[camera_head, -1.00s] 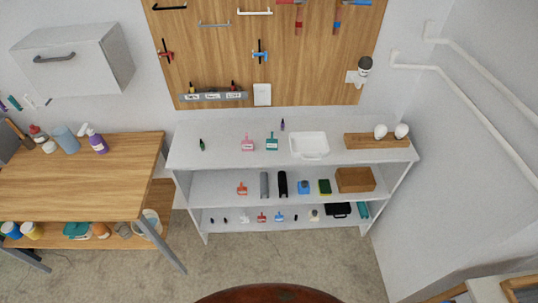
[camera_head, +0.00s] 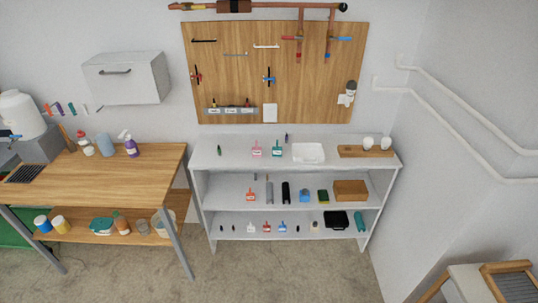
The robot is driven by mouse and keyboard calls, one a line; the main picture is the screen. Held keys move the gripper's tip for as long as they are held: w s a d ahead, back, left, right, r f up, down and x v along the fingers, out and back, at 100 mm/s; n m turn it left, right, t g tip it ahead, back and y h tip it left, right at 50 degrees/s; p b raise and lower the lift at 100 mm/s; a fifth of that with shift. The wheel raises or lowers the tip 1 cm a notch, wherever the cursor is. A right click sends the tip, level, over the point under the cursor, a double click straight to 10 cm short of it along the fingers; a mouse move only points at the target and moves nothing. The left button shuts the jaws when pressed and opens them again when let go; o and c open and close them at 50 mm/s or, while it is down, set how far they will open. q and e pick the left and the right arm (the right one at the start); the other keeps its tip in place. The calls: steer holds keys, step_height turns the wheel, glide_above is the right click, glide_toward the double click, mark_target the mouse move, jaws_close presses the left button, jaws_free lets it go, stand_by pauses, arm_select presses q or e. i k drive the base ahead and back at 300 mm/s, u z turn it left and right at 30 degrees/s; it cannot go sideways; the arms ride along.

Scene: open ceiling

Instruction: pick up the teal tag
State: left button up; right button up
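The teal tag (camera_head: 277,150) is on the top board of the white shelf unit (camera_head: 230,163) against the back wall. A pink tag (camera_head: 257,151) is just to its left and a white tray (camera_head: 308,153) just to its right. The teal tag looks small and some distance away, with nothing in front of it. Neither of my grippers shows in the head view.
A wooden workbench (camera_head: 100,178) with bottles stands left of the shelf unit. A wooden pegboard (camera_head: 240,75) hangs above. Handrails (camera_head: 440,95) run along the right wall, and a chair-like piece (camera_head: 490,285) is at the lower right. The floor (camera_head: 290,275) before the shelves is clear.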

mark_target(277, 150)
steer(key=u, duration=0.55)
steer(key=i, duration=0.6)
steer(key=u, duration=0.4)
